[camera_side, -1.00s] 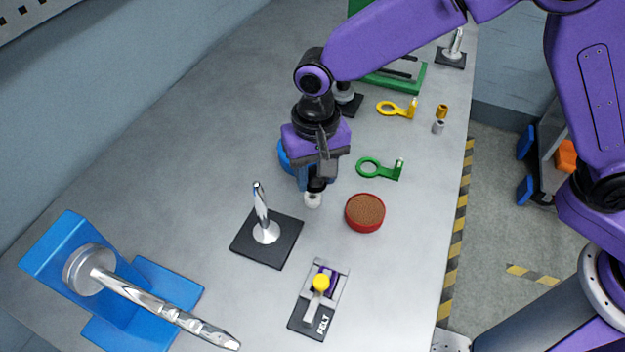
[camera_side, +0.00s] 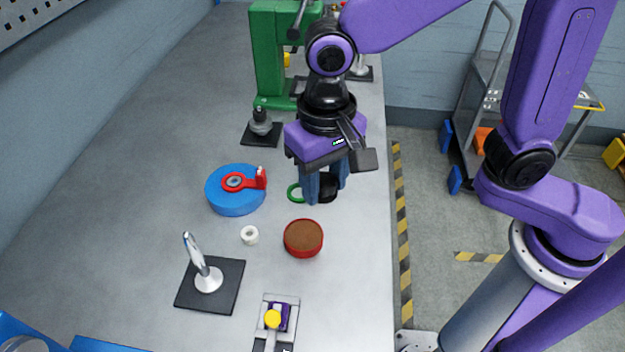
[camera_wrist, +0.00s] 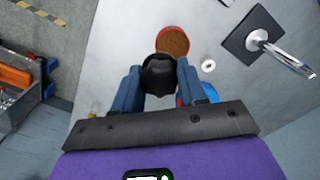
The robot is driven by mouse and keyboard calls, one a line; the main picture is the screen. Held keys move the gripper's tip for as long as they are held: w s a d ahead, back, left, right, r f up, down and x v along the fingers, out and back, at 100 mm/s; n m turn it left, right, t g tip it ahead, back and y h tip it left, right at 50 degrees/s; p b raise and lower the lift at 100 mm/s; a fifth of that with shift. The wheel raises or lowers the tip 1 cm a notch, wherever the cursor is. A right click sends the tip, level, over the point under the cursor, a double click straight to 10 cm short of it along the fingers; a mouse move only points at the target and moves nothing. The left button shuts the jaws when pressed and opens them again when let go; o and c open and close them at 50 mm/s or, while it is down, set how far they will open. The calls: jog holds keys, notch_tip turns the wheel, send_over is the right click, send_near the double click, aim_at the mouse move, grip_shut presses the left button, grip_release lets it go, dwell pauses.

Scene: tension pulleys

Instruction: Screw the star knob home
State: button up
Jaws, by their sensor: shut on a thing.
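My gripper (camera_side: 325,194) is shut on a black knob (camera_side: 328,187), held between its blue fingers. In the wrist view the knob (camera_wrist: 158,76) is a dark lobed lump between the fingertips. The knob seems to be above the table, behind and right of a red dish with a brown fill (camera_side: 303,238). No screw end shows, and I cannot tell what the knob fits. A green ring part (camera_side: 294,192) is partly hidden behind the fingers.
A blue disc (camera_side: 236,203) with a red ring arm (camera_side: 238,181) and a white ring (camera_side: 250,235) lie left. A chrome lever (camera_side: 195,255) stands on a dark plate. A yellow-knobbed fixture (camera_side: 272,319) is in front. A green stand (camera_side: 270,60) is behind.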

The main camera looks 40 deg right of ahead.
jog(key=w+a+f+m, duration=0.1)
jog(key=w+a+m, duration=0.15)
jog(key=w, duration=0.75)
jog(key=w+a+f+m, duration=0.1)
jog(key=w+a+m, duration=0.15)
jog(key=w, duration=0.85)
jog(key=shift+n, duration=0.5)
jog(key=shift+a+f, duration=0.2)
jog(key=shift+f, duration=1.6)
jog(key=shift+a+f, duration=0.15)
jog(key=shift+f, duration=1.6)
jog(key=shift+f, duration=0.8)
